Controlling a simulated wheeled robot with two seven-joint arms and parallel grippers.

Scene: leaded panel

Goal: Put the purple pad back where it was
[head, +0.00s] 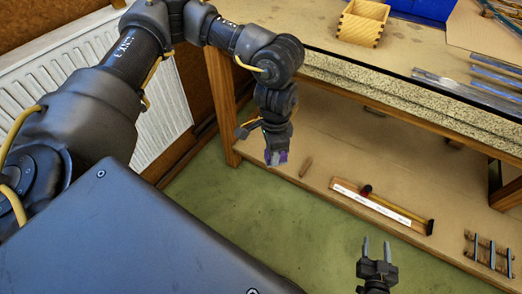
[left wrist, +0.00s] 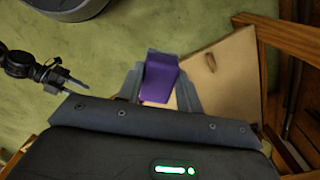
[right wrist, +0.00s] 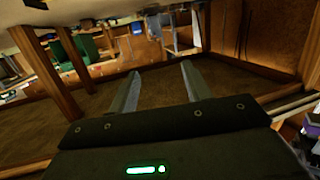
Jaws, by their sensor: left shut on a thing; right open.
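The purple pad (left wrist: 159,80) is between the fingers of my left gripper (left wrist: 160,92) in the left wrist view. In the head view the left gripper (head: 275,157) points down beside the lower shelf's left end, with a bit of purple (head: 283,157) between its fingertips. The gripper is shut on the pad. My right gripper (head: 376,248) is open and empty, low in front of the lower shelf; its spread fingers (right wrist: 160,88) also show in the right wrist view. No spot marked for the pad is clear in these frames.
The lower shelf (head: 270,190) holds a small brown piece (head: 306,166), a board with a white strip (head: 375,203) and a small rack (head: 488,251). A wooden box (head: 362,22) and metal strips (head: 465,92) are on the bench top. A radiator (head: 160,110) stands left; green floor (head: 225,205) is open.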

